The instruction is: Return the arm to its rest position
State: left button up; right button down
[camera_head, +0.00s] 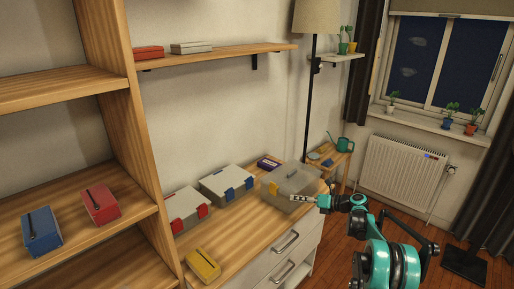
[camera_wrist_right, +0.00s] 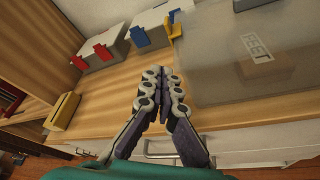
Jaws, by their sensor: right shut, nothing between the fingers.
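My right gripper (camera_head: 303,199) is shut and empty at the front of the dresser, by the large grey case with yellow latches (camera_head: 291,181). My teal and black right arm (camera_head: 376,250) reaches in from the lower right. In the right wrist view the closed fingers (camera_wrist_right: 163,82) point over the wooden dresser top, just left of the grey case (camera_wrist_right: 225,70). I cannot tell whether they touch it. The case's lid looks closed and carries a white label. My left gripper is not in view.
On the dresser top (camera_head: 240,235) stand a blue-latched case (camera_head: 224,180), a red-latched case (camera_head: 182,204), a small yellow case (camera_head: 203,263) and a purple box (camera_head: 268,162). A shelf unit (camera_head: 125,110) stands left. A lamp pole (camera_head: 310,100) and small table (camera_head: 335,152) are behind.

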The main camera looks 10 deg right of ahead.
jog(key=s+a+r+n+g+h, duration=0.1)
jog(key=s+a+r+n+h, duration=0.2)
jog(key=s+a+r+n, duration=0.45)
jog(key=s+a+r+n+g+h, duration=0.2)
jog(key=s+a+r+n+h, duration=0.15)
jog(key=s+n, duration=0.75)
jog(key=s+f+n+h, duration=0.2)
jog(key=s+f+n, duration=0.2)
jog(key=s, duration=0.9)
jog(key=s+d+f+n+h, duration=0.1)
jog(key=s+f+n+h, duration=0.2)
jog(key=s+n, duration=0.8)
jog(key=s, duration=0.3)
jog(key=shift+s+d+f+t, duration=0.15)
jog(key=shift+d+f+t, duration=0.15)
jog(key=shift+f+t, duration=0.1)
